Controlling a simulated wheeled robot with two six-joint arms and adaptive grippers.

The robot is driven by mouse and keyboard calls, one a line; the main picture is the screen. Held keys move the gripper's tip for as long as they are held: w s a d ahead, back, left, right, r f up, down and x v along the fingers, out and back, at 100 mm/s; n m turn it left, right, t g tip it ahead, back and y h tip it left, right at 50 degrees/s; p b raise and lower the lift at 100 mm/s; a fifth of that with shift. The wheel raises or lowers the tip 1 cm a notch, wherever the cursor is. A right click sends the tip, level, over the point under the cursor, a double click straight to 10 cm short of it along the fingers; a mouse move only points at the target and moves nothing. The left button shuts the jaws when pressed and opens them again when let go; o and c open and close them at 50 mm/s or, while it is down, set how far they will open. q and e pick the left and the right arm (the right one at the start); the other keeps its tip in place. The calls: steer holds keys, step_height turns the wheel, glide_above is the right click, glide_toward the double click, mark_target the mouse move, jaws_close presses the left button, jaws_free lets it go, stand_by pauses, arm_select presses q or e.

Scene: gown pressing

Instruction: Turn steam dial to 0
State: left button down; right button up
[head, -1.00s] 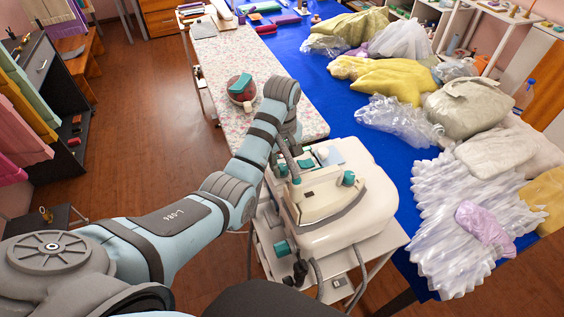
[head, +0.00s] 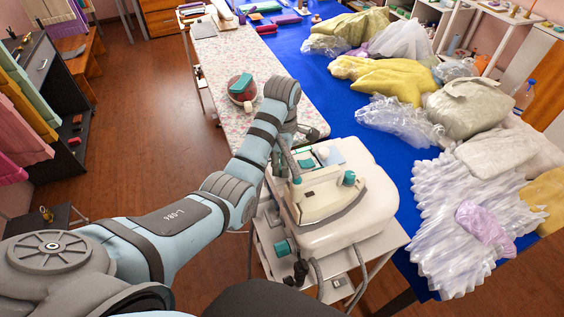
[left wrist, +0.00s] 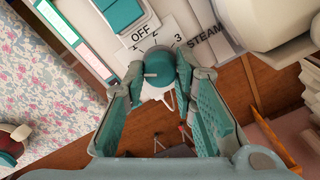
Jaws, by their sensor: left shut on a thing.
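The steam dial (left wrist: 158,66) is a round teal knob on a white plate, with a pale mark toward its left side in the left wrist view. The plate carries OFF, numbers including a 3, and the word STEAM (left wrist: 206,37). My left gripper (left wrist: 160,76) has its teal-padded fingers on both sides of the dial, shut on it. In the head view my left arm reaches to the far side of the white steam station (head: 345,222), where its wrist hides the dial and the fingertips. My right gripper is not in view.
A cream iron (head: 322,195) rests on the station, with a grey hose beside it. The floral ironing board (head: 225,75) holds a red-and-teal object (head: 242,88). Plastic-wrapped bundles (head: 465,205) lie on the blue table (head: 330,90) to the right. The wooden floor at left is open.

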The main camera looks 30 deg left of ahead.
arm_select(q)
steer(key=shift+w+r+n, duration=0.1)
steer(key=shift+n, duration=1)
steer(key=c, duration=1.4)
jaws_free()
steer(key=shift+o, duration=0.4)
steer(key=shift+d, duration=0.1)
